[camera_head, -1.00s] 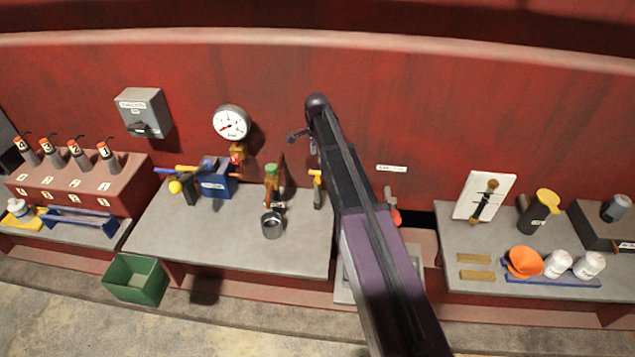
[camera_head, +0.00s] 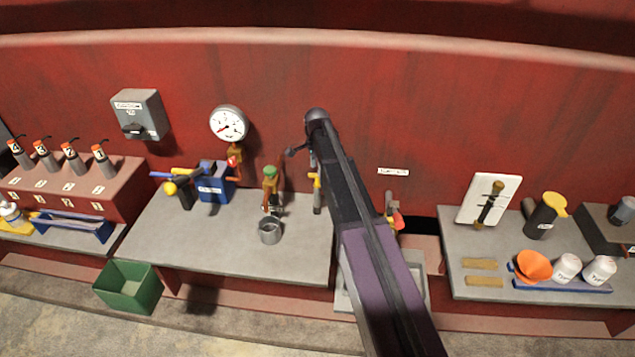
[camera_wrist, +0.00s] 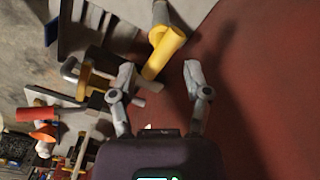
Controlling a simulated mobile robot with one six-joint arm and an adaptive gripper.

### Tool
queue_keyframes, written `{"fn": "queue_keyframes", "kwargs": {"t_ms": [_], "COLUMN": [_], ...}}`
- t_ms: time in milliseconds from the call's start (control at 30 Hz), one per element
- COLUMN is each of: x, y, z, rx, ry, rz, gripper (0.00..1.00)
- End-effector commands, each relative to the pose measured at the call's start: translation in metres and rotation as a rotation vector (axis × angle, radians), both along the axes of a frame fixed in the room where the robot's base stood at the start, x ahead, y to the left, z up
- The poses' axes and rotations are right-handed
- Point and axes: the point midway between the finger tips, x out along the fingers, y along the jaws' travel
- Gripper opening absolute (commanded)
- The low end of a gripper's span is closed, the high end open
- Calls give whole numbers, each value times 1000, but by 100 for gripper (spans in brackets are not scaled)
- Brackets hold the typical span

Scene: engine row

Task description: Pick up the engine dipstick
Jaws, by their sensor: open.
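The dipstick seems to be the slim upright piece with a yellow handle (camera_head: 316,181) at the back edge of the middle bench, close beside my arm; I cannot be sure of this. In the wrist view, a yellow handle-like cylinder (camera_wrist: 164,54) with a grey end lies just beyond my fingers, probably the same piece. My gripper (camera_wrist: 158,75) is open, with nothing between its fingertips. In the head view, my gripper (camera_head: 297,150) shows only in small part, above the yellow handle. My arm hides the area to its right.
The middle bench (camera_head: 230,235) holds a blue box (camera_head: 213,183), a green-topped piece (camera_head: 270,178) and a grey cup (camera_head: 269,231). A gauge (camera_head: 228,123) is on the red wall behind. The right bench holds an orange funnel (camera_head: 533,266) and white bottles. A green bin (camera_head: 130,285) stands in front.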

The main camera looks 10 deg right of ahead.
Motion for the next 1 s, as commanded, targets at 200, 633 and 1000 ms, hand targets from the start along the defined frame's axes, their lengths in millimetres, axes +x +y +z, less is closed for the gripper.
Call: {"fn": "queue_keyframes", "kwargs": {"t_ms": [200, 633, 1000], "x": [0, 1, 1], "y": [0, -1, -1], "z": [-2, -32, -52], "rx": [0, 0, 0], "ry": [0, 0, 0], "rz": [0, 0, 0], "gripper": [62, 62, 62]}}
